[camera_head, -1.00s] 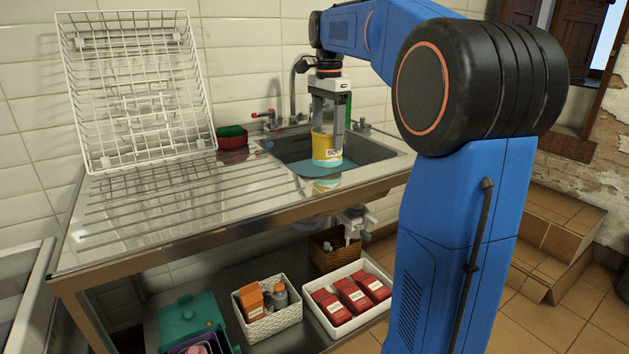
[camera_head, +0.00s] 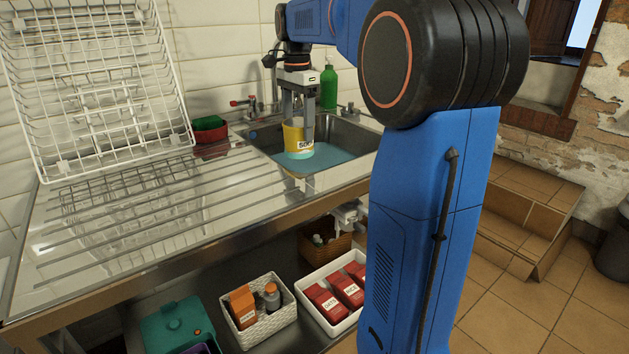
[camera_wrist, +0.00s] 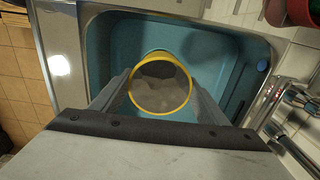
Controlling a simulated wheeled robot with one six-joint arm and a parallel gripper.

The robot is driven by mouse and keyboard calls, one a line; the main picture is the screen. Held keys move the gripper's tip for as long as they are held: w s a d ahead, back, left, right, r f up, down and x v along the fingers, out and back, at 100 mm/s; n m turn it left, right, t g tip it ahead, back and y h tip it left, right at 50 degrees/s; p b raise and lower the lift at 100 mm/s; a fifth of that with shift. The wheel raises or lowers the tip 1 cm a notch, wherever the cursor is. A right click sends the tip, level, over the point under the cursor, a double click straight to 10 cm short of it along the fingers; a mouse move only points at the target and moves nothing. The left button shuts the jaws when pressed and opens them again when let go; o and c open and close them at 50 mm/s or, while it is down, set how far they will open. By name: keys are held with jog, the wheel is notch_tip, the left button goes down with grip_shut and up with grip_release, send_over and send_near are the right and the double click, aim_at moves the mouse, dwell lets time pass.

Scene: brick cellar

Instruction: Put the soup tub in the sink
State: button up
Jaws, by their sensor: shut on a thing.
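The soup tub (camera_head: 297,136) is yellow with a pale label band low on its side. My gripper (camera_head: 297,122) is shut on it from above, one finger on each side. The tub is upright over the sink (camera_head: 352,137), a steel basin with a blue-green bottom. I cannot tell whether the tub touches the bottom. In the wrist view the tub's yellow rim (camera_wrist: 161,112) is between my fingers, its open top facing the camera, greyish inside. The sink's blue-green walls (camera_wrist: 120,45) surround it there.
A white wire rack (camera_head: 100,80) leans on the wall at the left. A red bowl with something green (camera_head: 210,133) stands beside the sink. A green bottle (camera_head: 328,88) and a tap (camera_head: 245,103) are behind it. The ribbed drainboard (camera_head: 130,220) is mostly clear.

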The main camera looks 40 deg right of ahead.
notch_tip(320, 180, down, 13)
jog(key=shift+f, duration=0.15)
dwell(0.6)
jog(key=shift+f, duration=0.1)
jog(key=o, duration=1.4)
notch_tip(320, 180, up, 12)
jog(key=shift+r, duration=0.1)
jog(key=shift+s, duration=0.15)
